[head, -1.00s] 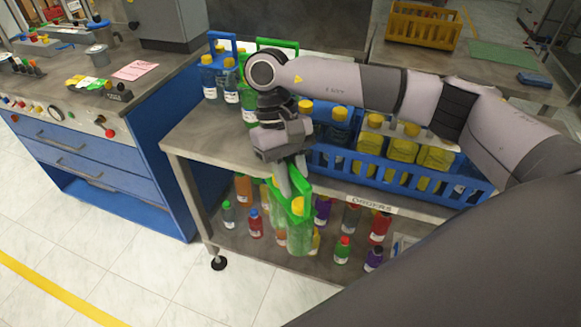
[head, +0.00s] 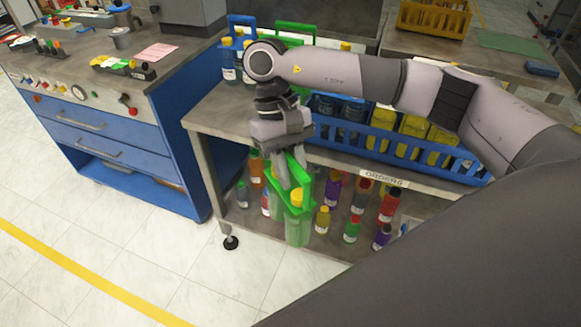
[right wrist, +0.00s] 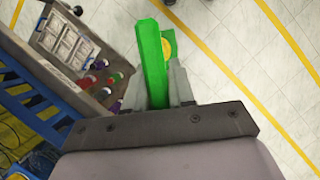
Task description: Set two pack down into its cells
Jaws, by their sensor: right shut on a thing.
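My right gripper (head: 292,180) is shut on the green handle of a pack (head: 297,228). The pack holds green bottles with orange-yellow caps and hangs in front of the bench, off its edge. In the right wrist view the green handle (right wrist: 151,62) sits between the two fingers, with a yellow cap beside it. The blue crate (head: 385,148) stands on the bench to the right; blue and yellow bottles stand in it. My right arm hides part of it. A blue-handled pack (head: 229,70) and a green-handled one (head: 297,27) stand at the back left of the bench. My left gripper is not in view.
A lower shelf under the bench (head: 222,112) holds several small coloured bottles (head: 352,229). A blue drawer cabinet (head: 110,140) stands to the left. A yellow crate (head: 432,20) is at the back. The floor in front is clear.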

